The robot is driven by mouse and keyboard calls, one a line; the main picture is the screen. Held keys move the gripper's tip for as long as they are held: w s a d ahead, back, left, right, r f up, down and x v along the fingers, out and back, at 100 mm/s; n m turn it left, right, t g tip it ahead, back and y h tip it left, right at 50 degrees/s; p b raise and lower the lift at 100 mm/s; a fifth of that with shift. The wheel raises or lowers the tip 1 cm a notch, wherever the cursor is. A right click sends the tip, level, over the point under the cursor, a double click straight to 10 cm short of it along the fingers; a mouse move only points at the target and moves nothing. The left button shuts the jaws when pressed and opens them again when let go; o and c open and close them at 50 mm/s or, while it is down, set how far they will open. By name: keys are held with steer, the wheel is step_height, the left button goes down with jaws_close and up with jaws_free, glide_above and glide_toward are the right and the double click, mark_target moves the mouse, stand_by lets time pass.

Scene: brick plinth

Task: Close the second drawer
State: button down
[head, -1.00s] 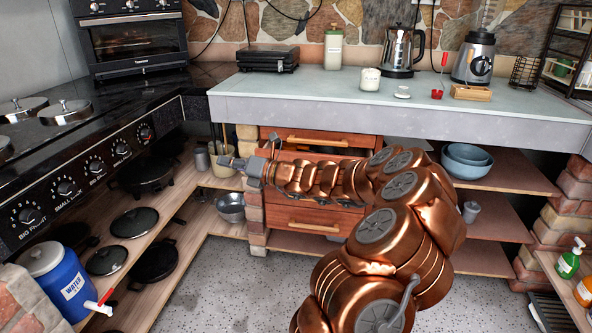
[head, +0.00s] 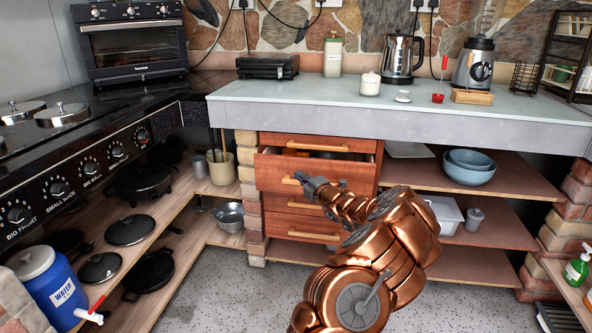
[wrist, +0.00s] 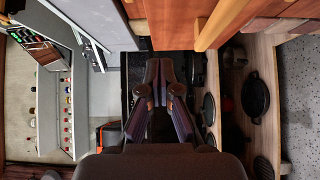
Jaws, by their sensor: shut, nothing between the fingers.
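The wooden drawer unit stands under the counter, and its second drawer (head: 357,177) is pulled out, with dark contents partly visible behind its front. The top drawer (head: 275,140) and the lower drawers (head: 285,222) look flush. My gripper (head: 298,177) is in front of the second drawer's face, over the left part of its pale handle; whether it touches the wood cannot be told. In the wrist view my gripper (wrist: 160,68) is shut and empty, with an orange-brown wooden edge (wrist: 222,22) just to its right, likely the open drawer.
Brick pillars (head: 248,195) flank the unit on its left. Open shelves to the right hold blue bowls (head: 468,168) and a white container (head: 443,212). Low shelves with pans (head: 142,182) run left under the stove. The speckled floor (head: 235,285) in front is clear.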

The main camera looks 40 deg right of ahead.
mark_target(290, 162)
steer(key=shift+w+d+b, duration=0.3)
steer(key=shift+w+d, duration=0.35)
steer(key=shift+w, duration=0.4)
steer(key=shift+w+d+b, duration=0.25)
steer(key=shift+w+d, duration=0.35)
steer(key=shift+w, duration=0.5)
steer(key=shift+w+d+b, duration=0.3)
steer(key=shift+w+d, duration=0.35)
steer(key=shift+w, duration=0.4)
steer(key=shift+d+r, duration=0.1)
